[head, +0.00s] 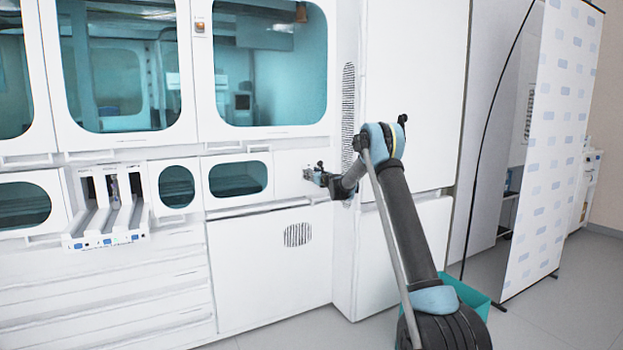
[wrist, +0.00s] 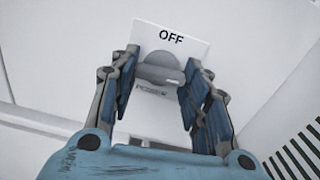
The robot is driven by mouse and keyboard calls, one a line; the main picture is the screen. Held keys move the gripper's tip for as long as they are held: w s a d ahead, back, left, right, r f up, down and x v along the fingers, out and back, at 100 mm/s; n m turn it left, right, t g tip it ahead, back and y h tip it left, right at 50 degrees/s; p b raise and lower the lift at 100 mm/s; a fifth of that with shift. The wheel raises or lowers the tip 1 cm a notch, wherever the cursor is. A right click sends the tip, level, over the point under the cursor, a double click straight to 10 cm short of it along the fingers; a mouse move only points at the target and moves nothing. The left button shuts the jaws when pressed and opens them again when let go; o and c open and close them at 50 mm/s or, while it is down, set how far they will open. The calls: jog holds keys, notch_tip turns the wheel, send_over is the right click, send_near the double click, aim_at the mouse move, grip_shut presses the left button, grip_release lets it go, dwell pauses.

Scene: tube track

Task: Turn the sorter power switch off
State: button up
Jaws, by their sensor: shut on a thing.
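The power switch (wrist: 160,68) is a grey round knob with a raised bar grip, on a white plate (wrist: 186,28) in the wrist view. The plate reads OFF above the knob, and smaller lettering, partly covered, shows below it. The bar lies roughly across the picture, slightly tilted. My gripper (wrist: 162,75) has one blue-padded finger on each side of the knob and is shut on it. In the head view my gripper (head: 316,175) is at the white machine's front panel, and it hides the switch there.
The white sorter machine (head: 268,265) has teal windows and a slotted tray rack (head: 105,225) at the left. A vent grille (wrist: 298,152) is at the lower right of the wrist view. A teal bin (head: 470,293) stands on the floor behind my arm. A patterned partition (head: 555,140) stands at right.

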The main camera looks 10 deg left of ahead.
jog(key=n, duration=0.8)
jog(key=shift+s+n, duration=0.1)
jog(key=shift+n, duration=0.3)
jog(key=n, duration=0.5)
jog(key=shift+a, duration=0.1)
jog(key=shift+n, duration=1.6)
jog(key=o, duration=1.1)
jog(key=shift+f, duration=0.1)
